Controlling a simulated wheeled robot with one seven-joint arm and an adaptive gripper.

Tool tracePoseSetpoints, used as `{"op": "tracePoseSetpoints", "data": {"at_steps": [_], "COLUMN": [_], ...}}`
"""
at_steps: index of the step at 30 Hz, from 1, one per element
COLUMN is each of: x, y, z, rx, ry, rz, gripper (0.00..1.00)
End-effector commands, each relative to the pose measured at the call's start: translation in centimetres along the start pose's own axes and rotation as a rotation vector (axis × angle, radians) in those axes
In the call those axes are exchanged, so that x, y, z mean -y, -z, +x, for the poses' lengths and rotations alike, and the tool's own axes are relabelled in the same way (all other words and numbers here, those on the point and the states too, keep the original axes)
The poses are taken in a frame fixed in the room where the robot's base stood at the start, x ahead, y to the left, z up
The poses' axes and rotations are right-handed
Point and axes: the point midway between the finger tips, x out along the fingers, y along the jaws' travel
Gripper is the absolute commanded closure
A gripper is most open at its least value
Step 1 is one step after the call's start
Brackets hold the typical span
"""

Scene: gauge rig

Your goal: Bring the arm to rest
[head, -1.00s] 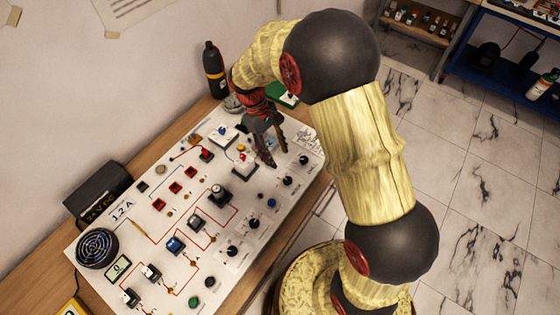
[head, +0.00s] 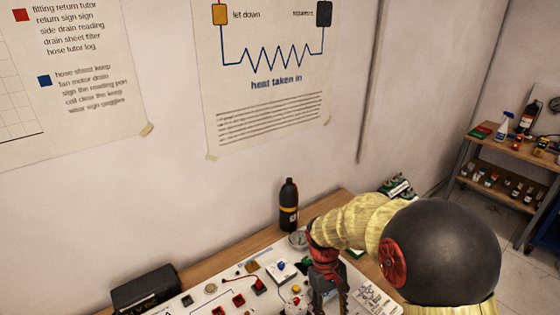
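My gripper (head: 331,302) is at the bottom edge of the head view, above the upper right part of the white gauge panel (head: 215,290). It points down. Its two dark fingers look spread apart with nothing visible between them, and their tips are at or past the picture's edge. My arm bends over from the right, with a yellow link and a large dark joint in front of the bench's right side. Most of the panel is below the view.
A black bottle (head: 289,205) stands at the back of the wooden bench (head: 222,259), near a round gauge (head: 298,240) left of my arm. A black box (head: 146,290) sits at the left. Posters (head: 265,90) hang on the wall. A shelf (head: 512,162) with bottles stands far right.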

Motion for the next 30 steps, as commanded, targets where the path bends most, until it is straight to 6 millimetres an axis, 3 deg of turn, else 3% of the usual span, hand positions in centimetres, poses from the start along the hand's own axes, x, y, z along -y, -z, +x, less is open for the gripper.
{"op": "tracePoseSetpoints", "data": {"at_steps": [12,24,30], "x": [1.4,2.5,2.4], "y": [-8.9,-17.5,-20.0], "z": [-5.8,-8.4,-9.9], "rx": [-0.3,-0.641,-0.774], "ry": [0.03,0.028,0.005], "rz": [0.216,0.354,0.386], "gripper": [0.57,0.57,0.57]}}
